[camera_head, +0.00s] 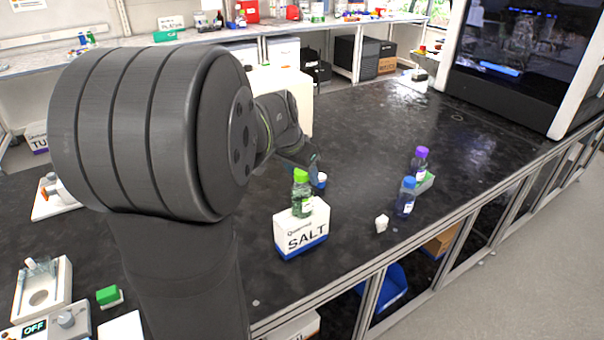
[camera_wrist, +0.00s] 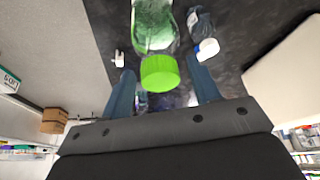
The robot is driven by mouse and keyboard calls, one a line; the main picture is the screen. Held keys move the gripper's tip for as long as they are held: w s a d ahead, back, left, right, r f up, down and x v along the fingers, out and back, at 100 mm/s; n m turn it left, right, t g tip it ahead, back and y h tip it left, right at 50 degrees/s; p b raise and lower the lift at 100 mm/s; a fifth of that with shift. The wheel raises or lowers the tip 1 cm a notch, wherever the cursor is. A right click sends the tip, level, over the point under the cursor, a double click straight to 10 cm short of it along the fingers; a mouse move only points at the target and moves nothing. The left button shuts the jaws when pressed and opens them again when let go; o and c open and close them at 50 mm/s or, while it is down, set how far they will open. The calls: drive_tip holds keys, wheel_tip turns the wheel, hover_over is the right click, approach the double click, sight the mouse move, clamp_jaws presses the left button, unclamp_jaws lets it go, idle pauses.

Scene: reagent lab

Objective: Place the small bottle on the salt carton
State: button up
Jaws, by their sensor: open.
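The small bottle with a bright green cap (camera_head: 301,196) stands upright on top of the white and blue salt carton (camera_head: 302,236), near the middle of the bench. My gripper (camera_head: 313,170) is just behind and beside the bottle's cap in the head view, partly hidden by my arm. In the wrist view, my open gripper (camera_wrist: 163,90) has its two blue fingers apart, with the green cap (camera_wrist: 160,73) in front of the gap between them. The fingers do not appear to touch the bottle. The salt carton is not clearly seen in the wrist view.
A blue-capped bottle (camera_head: 406,197) and a purple-capped bottle (camera_head: 420,160) stand to the right. A small white object (camera_head: 382,223) lies nearer the bench edge. A small blue-topped item (camera_head: 321,181) is behind the carton. The dark bench behind is largely clear.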

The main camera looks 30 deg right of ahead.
drive_tip(key=v, duration=1.1)
drive_tip(key=shift+a, duration=0.2)
drive_tip(key=shift+s, duration=0.1)
drive_tip(key=x, duration=1.1)
drive_tip(key=shift+d+f, duration=0.2)
drive_tip(key=shift+d, duration=0.05)
drive_tip(key=shift+w+d, duration=0.15)
drive_tip(key=shift+w, duration=0.05)
drive_tip(key=shift+r, duration=1.75)
